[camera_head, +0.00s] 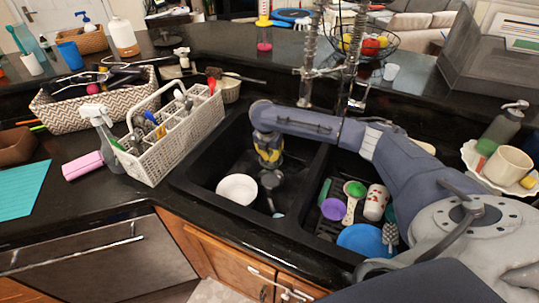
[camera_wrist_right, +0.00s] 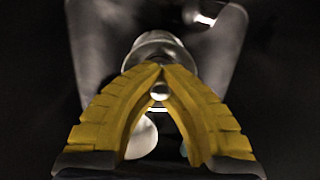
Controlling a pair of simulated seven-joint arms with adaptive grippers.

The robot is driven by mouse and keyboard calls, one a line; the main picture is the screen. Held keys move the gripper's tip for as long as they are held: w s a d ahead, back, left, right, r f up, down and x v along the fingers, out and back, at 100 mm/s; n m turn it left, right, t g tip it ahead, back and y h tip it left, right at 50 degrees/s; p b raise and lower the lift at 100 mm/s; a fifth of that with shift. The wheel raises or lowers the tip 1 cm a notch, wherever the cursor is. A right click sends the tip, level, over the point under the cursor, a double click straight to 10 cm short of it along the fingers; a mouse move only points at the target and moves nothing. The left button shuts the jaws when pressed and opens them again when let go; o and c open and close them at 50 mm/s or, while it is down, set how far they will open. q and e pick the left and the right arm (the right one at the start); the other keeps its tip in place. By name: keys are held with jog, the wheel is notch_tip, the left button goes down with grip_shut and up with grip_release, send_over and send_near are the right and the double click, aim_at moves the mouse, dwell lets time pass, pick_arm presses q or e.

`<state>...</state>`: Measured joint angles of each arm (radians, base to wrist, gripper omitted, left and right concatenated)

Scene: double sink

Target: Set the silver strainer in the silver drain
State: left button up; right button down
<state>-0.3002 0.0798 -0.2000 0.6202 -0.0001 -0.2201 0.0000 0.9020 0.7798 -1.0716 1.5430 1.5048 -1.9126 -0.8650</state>
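My right gripper (camera_head: 270,165) reaches down into the left sink basin. In the right wrist view, its yellow fingers (camera_wrist_right: 159,70) come together at the tips. The silver strainer (camera_wrist_right: 157,46) shows just beyond the tips, and a small round knob shows between the fingers, so they appear shut on its stem. In the head view, the strainer (camera_head: 271,181) is a small dark grey shape under the gripper, above the basin floor. I cannot make out the silver drain clearly; the gripper and strainer cover part of the floor. My left gripper is out of view.
A white bowl (camera_head: 238,188) lies in the left basin, close left of the strainer. The right basin holds a blue plate (camera_head: 361,240), a purple cup (camera_head: 333,209) and other dishes. A white caddy (camera_head: 172,137) stands left of the sink. The faucet rises behind.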

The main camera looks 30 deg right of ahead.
jog(key=s+a+x, duration=0.1)
jog(key=x, duration=0.8)
jog(key=shift+a+f, duration=0.3)
jog(key=shift+a, duration=0.05)
jog(key=shift+f, duration=0.65)
dwell(0.7)
jog(key=c, duration=1.5)
grip_release()
jog(key=shift+r, duration=0.1)
jog(key=v, duration=1.2)
